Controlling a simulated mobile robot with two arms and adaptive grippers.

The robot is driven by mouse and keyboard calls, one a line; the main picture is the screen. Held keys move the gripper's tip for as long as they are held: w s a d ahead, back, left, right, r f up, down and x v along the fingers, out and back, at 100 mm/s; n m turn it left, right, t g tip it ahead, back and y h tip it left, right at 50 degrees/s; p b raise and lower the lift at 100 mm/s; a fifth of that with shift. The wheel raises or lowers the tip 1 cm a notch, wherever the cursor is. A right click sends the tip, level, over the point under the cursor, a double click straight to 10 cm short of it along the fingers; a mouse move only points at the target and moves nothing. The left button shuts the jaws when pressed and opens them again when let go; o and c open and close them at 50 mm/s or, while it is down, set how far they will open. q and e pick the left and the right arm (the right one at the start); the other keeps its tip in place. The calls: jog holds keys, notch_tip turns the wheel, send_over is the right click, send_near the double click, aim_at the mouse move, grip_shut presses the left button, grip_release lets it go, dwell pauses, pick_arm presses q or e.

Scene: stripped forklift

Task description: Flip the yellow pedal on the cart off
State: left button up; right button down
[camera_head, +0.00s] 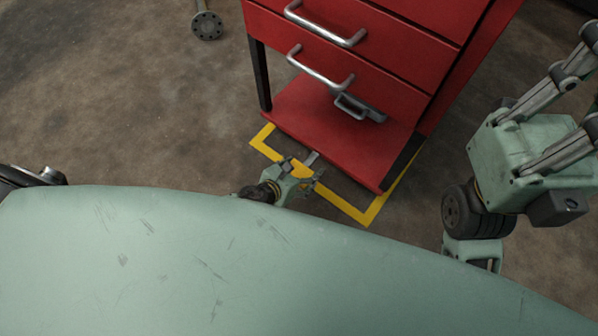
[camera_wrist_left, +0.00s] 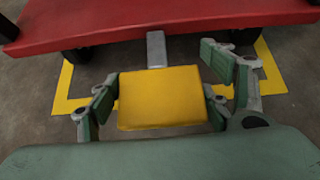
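The yellow pedal (camera_wrist_left: 160,98) is a flat block on a grey metal lever (camera_wrist_left: 156,50) that sticks out from under the red cart (camera_head: 335,135). In the left wrist view it fills the space between the fingers of my left gripper (camera_wrist_left: 166,88). A green-padded finger stands at each side of the pedal. The fingers are spread, and I cannot tell whether either touches it. In the head view my left gripper (camera_head: 297,180) is low at the cart's front edge and partly covers the pedal. My right arm shows at the right, but its fingers cannot be made out.
The red cart has drawers with metal handles (camera_head: 325,68) and dark legs. A yellow floor marking (camera_head: 350,208) runs around its base. A grey flanged metal part (camera_head: 207,25) lies on the floor at the upper left.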

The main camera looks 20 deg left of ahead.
pick_arm(q)
jog(key=o, duration=0.3)
jog(key=shift+o, duration=0.2)
jog(key=shift+s+a+f, duration=0.1)
jog(key=shift+s, duration=0.05)
jog(key=shift+s+a, duration=0.1)
jog(key=shift+s, duration=0.05)
jog(key=v, duration=1.1)
jog(key=shift+r, duration=0.35)
jog(key=shift+s, duration=0.25)
